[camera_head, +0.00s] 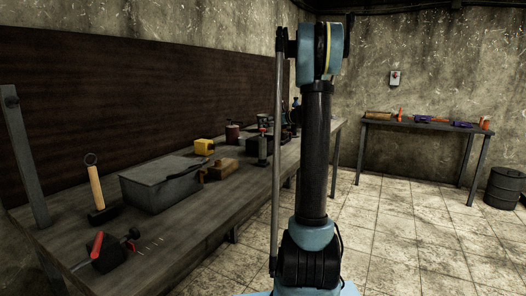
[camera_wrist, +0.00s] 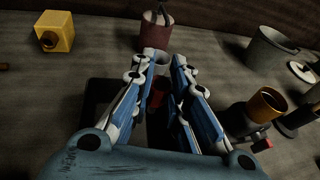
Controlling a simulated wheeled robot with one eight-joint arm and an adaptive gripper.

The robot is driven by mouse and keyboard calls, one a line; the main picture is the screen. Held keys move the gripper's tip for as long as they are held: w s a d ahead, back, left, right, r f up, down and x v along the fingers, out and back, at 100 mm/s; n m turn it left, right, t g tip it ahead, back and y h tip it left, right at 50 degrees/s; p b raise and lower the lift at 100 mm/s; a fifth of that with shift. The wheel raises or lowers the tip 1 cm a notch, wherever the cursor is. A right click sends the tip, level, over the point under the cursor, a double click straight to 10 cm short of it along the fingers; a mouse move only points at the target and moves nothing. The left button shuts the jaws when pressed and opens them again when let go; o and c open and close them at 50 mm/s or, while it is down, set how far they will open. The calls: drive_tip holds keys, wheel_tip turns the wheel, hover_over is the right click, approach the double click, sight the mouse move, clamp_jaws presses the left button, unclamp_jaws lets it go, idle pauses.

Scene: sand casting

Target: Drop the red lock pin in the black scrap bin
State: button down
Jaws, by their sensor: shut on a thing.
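My gripper (camera_wrist: 164,62) shows in the wrist view, with its blue and white fingers closed in on a small red piece, the red lock pin (camera_wrist: 158,92). The pin is partly hidden between the fingers. A dark open box, which looks like the black scrap bin (camera_wrist: 96,92), lies below the fingers; the gripper covers much of it. I cannot tell the height of the pin over it. In the head view my arm hides the gripper and the pin, and a dark box (camera_head: 252,145) shows beside the arm on the bench.
A dark red can (camera_wrist: 155,35) stands beyond the fingertips. A yellow block (camera_wrist: 54,32) is at left; a grey pot (camera_wrist: 268,50) and a brass-topped cup (camera_wrist: 266,103) are at right. The bench (camera_head: 190,225) also holds a grey box (camera_head: 160,188) and a hammer (camera_head: 97,190).

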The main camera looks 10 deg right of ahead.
drive_tip(key=shift+f, duration=2.6)
drive_tip(key=c, duration=1.5)
unclamp_jaws()
drive_tip(key=shift+o, duration=0.2)
drive_tip(key=v, duration=1.2)
